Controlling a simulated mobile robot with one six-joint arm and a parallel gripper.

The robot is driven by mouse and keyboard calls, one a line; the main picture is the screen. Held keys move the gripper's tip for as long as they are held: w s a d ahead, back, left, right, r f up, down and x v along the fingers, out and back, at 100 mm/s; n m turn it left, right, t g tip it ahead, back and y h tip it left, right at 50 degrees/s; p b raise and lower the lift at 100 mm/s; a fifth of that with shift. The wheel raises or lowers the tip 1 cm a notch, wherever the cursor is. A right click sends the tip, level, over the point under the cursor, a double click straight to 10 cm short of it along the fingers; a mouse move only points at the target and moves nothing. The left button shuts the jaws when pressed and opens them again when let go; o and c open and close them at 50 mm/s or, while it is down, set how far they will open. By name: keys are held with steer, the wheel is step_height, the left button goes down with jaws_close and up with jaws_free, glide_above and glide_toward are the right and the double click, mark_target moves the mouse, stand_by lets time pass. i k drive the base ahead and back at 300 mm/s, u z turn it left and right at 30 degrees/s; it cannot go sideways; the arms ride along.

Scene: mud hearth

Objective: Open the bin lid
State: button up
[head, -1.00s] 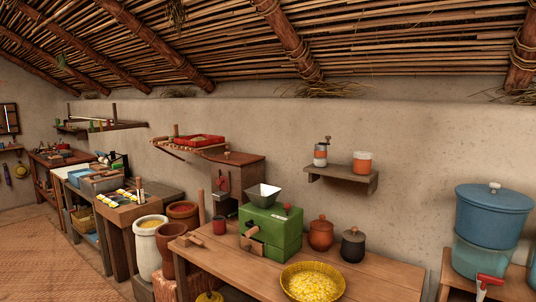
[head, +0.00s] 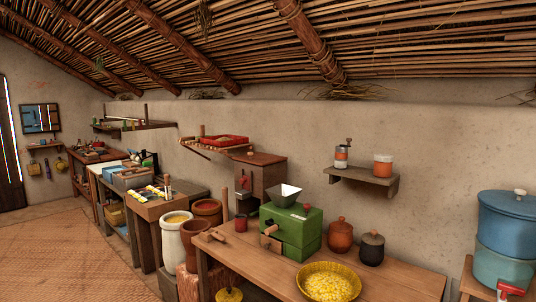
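No container is clearly marked as the bin. A brown wooden box (head: 262,172) with a flat top stands against the wall behind the table; its top looks shut, and a small red part shows on its front. A blue lidded vessel (head: 505,212) with a pale knob stands at the right edge, its lid on. A green box (head: 297,228) with a grey hopper on top sits on the wooden table. My gripper is not in view.
The wooden table (head: 385,283) in front holds a yellow basket (head: 328,284) and two lidded pots (head: 340,236). Pots and a white mortar (head: 178,243) stand left of it. A wall shelf (head: 362,180) is above. The matted floor (head: 75,255) at left is clear.

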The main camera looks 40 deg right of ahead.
mark_target(258, 159)
steer(key=z, duration=0.1)
steer(key=i, duration=1.8)
steer(key=u, duration=0.45)
steer(key=k, duration=0.85)
steer(key=u, duration=0.15)
